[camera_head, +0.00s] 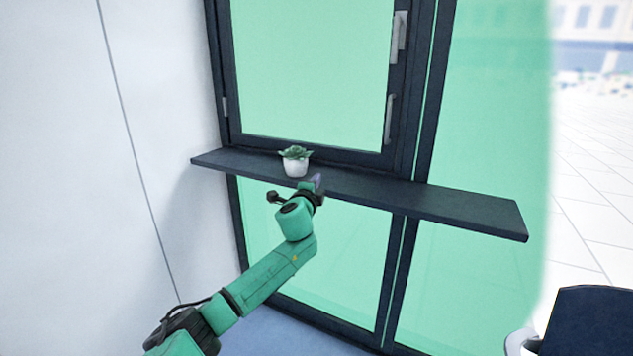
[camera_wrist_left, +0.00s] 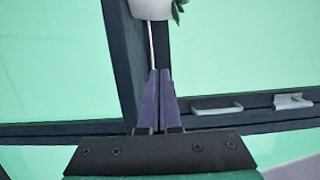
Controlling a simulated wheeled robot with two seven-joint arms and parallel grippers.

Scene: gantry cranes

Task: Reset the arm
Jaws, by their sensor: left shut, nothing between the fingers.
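My left arm, green with black joints, reaches in from the lower left in the head view. My left gripper (camera_head: 317,183) is just in front of the dark shelf, a little below and right of the potted plant. In the left wrist view the two purple fingers of the gripper (camera_wrist_left: 158,98) are together, with nothing between them. My right gripper is not in either view.
A white pot with a green succulent (camera_head: 296,165) stands on the dark shelf (camera_head: 450,206). It also shows at the top of the left wrist view (camera_wrist_left: 152,9). Behind is a dark-framed window with handles (camera_head: 400,32). A white wall (camera_head: 60,150) is at left. A dark chair-like object (camera_head: 590,322) is at lower right.

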